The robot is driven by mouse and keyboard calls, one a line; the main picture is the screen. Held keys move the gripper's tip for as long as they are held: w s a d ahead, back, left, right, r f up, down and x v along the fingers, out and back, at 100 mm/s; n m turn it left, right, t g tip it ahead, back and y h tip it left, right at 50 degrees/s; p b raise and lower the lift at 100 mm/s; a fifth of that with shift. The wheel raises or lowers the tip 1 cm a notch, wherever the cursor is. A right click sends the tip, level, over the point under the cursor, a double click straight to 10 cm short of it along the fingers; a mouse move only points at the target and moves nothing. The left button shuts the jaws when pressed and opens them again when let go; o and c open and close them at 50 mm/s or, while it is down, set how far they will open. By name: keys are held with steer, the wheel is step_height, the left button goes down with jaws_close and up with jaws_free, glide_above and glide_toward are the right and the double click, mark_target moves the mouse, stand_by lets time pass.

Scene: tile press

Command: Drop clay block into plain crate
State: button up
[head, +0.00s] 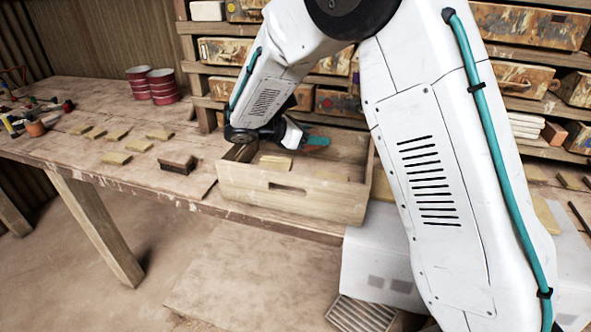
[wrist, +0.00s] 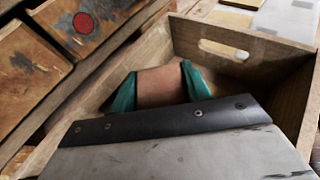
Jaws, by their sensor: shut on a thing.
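A reddish-brown clay block (wrist: 160,84) is held between the two teal fingers of my gripper (wrist: 158,90) in the wrist view. The plain wooden crate (head: 290,203) stands on the bench in the head view, open at the top, with a handle slot in its front wall. Its walls also show around the block in the wrist view (wrist: 275,72). In the head view my gripper (head: 316,142) is over the crate's inside, near its back. The block is hidden there. I cannot tell how far it is above the crate floor.
A pale tan piece (head: 275,162) shows at the crate's opening. Several tan tiles (head: 117,158) and a dark-topped block (head: 178,162) lie on the bench to the left. Red tins (head: 162,86) stand behind them. Shelves with worn drawers (head: 525,28) rise close behind the crate.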

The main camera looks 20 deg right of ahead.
steer(key=shift+f, duration=0.3)
steer(key=o, duration=1.2)
